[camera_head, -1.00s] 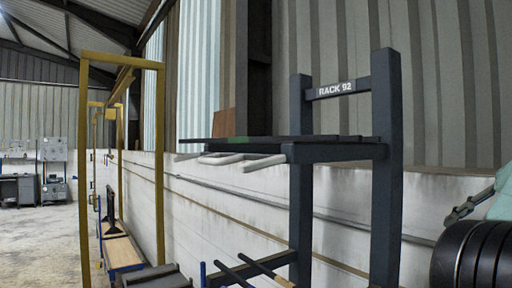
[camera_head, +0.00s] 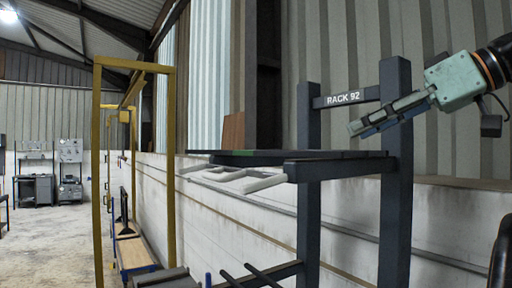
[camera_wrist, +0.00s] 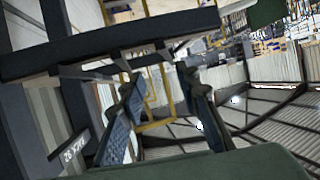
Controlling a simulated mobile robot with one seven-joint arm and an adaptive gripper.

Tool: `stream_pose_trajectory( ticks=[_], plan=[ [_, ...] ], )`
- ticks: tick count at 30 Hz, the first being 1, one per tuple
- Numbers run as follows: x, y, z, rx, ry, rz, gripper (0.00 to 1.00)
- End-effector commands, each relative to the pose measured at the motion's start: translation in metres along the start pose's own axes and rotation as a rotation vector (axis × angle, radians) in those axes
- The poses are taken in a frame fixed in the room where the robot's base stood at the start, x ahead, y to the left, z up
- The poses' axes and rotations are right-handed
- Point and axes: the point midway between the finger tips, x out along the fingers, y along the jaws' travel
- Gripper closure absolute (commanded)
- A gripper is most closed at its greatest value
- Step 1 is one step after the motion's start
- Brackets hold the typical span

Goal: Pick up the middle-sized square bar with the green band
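Dark bars (camera_head: 290,155) lie side by side across the rack's upper arms in the head view. A dark beam or bar (camera_wrist: 110,35) crosses beyond the fingertips. A dark green patch (camera_wrist: 267,12) shows at the top right; I cannot tell what it belongs to.
The dark rack has two posts (camera_head: 397,190) and a "RACK 92" sign (camera_head: 344,98). Pale prongs (camera_head: 240,180) stick out below the bars. A yellow gate frame (camera_head: 170,170) stands to the left. A low white wall (camera_head: 250,215) runs behind. Floor at far left is open.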

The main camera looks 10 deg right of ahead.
Motion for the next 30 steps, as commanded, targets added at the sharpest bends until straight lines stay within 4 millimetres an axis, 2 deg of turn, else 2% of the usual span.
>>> stream_pose_trajectory(
  ticks=[3, 9, 17, 25, 30],
  plan=[
    [0.017, -0.010, -0.007, -0.030, 0.004, -0.019, 0.70],
    [0.048, -0.011, -0.006, -0.028, 0.003, -0.019, 0.70],
    [0.069, -0.011, -0.007, -0.026, 0.002, -0.016, 0.70],
    [0.105, -0.012, -0.008, -0.026, 0.002, -0.016, 0.70],
    [0.111, -0.011, -0.007, -0.027, 0.002, -0.013, 0.70]
  ],
)
